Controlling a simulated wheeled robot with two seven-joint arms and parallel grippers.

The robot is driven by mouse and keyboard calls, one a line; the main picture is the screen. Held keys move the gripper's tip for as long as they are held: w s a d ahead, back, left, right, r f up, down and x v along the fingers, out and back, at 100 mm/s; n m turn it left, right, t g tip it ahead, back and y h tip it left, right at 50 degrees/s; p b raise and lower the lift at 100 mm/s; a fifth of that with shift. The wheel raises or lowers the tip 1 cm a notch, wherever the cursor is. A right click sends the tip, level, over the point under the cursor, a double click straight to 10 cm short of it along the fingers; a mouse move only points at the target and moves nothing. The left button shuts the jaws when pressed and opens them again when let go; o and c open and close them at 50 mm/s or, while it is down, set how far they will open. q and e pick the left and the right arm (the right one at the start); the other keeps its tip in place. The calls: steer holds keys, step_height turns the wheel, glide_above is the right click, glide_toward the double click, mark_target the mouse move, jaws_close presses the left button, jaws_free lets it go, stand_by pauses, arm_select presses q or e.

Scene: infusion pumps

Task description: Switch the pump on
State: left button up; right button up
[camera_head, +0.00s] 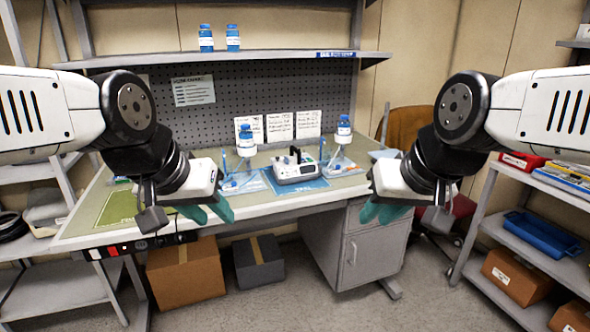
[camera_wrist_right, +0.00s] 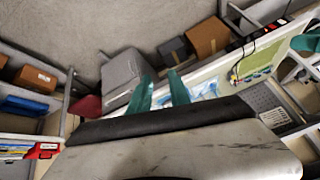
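The pump (camera_head: 296,168) is a white box with a dark handle on top and a small front panel. It stands on a blue mat (camera_head: 312,184) on the workbench in the head view. Its buttons and display are too small to read. My left gripper (camera_head: 208,211) hangs over the bench's front edge, left of the pump, with its teal fingers apart and empty. My right gripper (camera_head: 379,212) is in front of the bench, right of the pump. The right wrist view shows its teal fingers (camera_wrist_right: 160,86) apart with nothing between them. Neither gripper touches the pump.
Blue-capped bottles with tubing stand left (camera_head: 246,141) and right (camera_head: 344,131) of the pump. An upper shelf (camera_head: 270,57) overhangs the bench's back. A drawer cabinet (camera_head: 355,245) and boxes (camera_head: 186,272) sit below. A shelf rack (camera_head: 535,190) stands at right.

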jaws_close()
stand_by(1.4)
arm_select(q)
jaws_close()
